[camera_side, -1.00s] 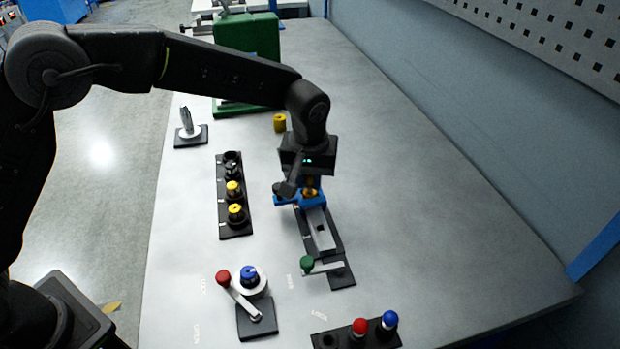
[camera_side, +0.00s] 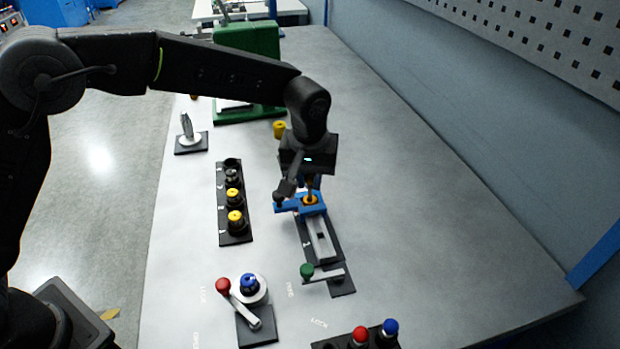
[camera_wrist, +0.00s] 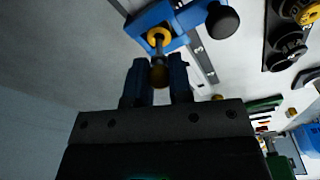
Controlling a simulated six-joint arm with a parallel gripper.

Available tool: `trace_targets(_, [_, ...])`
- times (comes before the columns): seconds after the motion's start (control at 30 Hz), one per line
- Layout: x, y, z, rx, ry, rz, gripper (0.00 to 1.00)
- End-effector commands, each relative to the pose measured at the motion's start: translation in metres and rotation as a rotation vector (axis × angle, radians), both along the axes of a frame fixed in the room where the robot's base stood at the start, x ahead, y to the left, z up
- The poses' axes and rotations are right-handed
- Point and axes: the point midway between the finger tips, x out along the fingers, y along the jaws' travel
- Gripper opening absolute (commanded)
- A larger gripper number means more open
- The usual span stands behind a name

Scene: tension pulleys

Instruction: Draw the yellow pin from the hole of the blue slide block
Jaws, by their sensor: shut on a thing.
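The blue slide block (camera_side: 318,208) sits on its rail in the side view, below my gripper (camera_side: 309,184). It also shows at the top of the wrist view (camera_wrist: 177,43), with a yellow ring (camera_wrist: 159,35) around its hole. My gripper (camera_wrist: 159,80) is shut on the head of the yellow pin (camera_wrist: 158,70). The pin's shaft runs from the fingers toward the ring, and the fingers are clear of the block. In the side view the pin (camera_side: 311,190) stands upright over the hole. I cannot tell how deep its lower end sits.
A black knob (camera_side: 279,197) juts from the block's left side. A green-knobbed lever (camera_side: 307,270) lies across the rail's near end. A rack with yellow-topped parts (camera_side: 236,217) stands left, and a yellow cylinder (camera_side: 279,129) behind. The table to the right is clear.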

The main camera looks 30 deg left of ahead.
Motion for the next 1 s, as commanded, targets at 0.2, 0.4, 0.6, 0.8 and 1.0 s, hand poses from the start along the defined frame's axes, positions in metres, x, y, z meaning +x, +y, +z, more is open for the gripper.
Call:
trace_targets(0.2, [0.0, 0.0, 0.003, 0.0, 0.0, 0.0, 0.0])
trace_targets(0.4, [0.0, 0.0, 0.003, 0.0, 0.0, 0.0, 0.0])
trace_targets(0.6, [0.0, 0.0, 0.007, -0.001, -0.001, 0.0, 0.0])
trace_targets(0.8, [0.0, 0.0, 0.012, -0.001, -0.001, 0.0, 0.0])
trace_targets(1.0, [0.0, 0.0, 0.012, 0.0, 0.0, 0.0, 0.0])
